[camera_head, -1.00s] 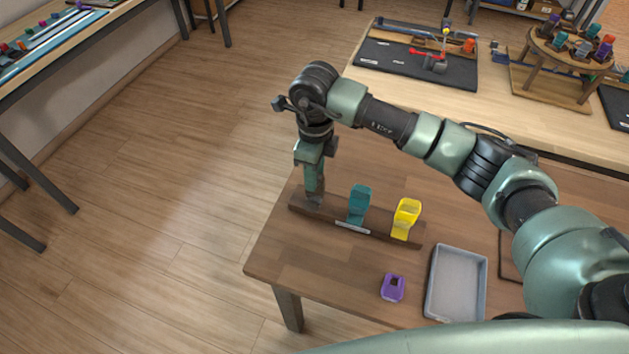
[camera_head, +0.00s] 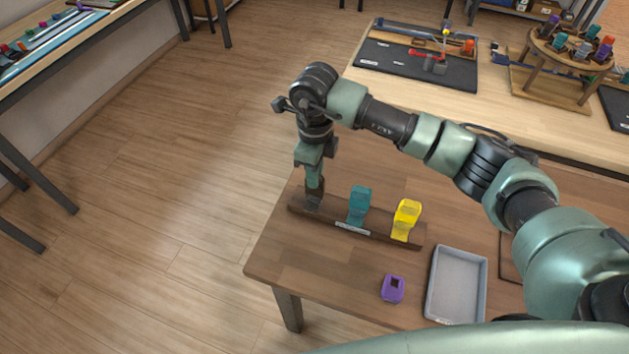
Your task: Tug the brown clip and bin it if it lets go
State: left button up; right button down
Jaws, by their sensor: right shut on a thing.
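A dark wooden bar (camera_head: 375,236) lies on the brown table and carries clips standing upright. My right gripper (camera_head: 313,190) points down at the bar's left end. It is shut on a small dark piece there, which I take to be the brown clip; the fingers hide most of it, and its lower end still meets the bar. A teal clip (camera_head: 359,206) stands in the middle of the bar and a yellow clip (camera_head: 405,219) near its right end. A grey tray (camera_head: 430,312) lies at the front right, empty. My left gripper is out of view.
A purple clip (camera_head: 393,289) lies loose on the table (camera_head: 310,262), left of the tray. The table's left edge is close to the bar. Behind stands a lighter table with a black mat (camera_head: 395,66) and a round stand (camera_head: 545,50) of colored clips.

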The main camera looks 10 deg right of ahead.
jog(key=shift+w+b, duration=0.1)
jog(key=shift+b, duration=0.2)
dwell(0.4)
jog(key=c, duration=1)
grip_release()
jog(key=shift+r+p, duration=1.6)
jog(key=shift+r, duration=1.4)
jog(key=shift+f, duration=0.1)
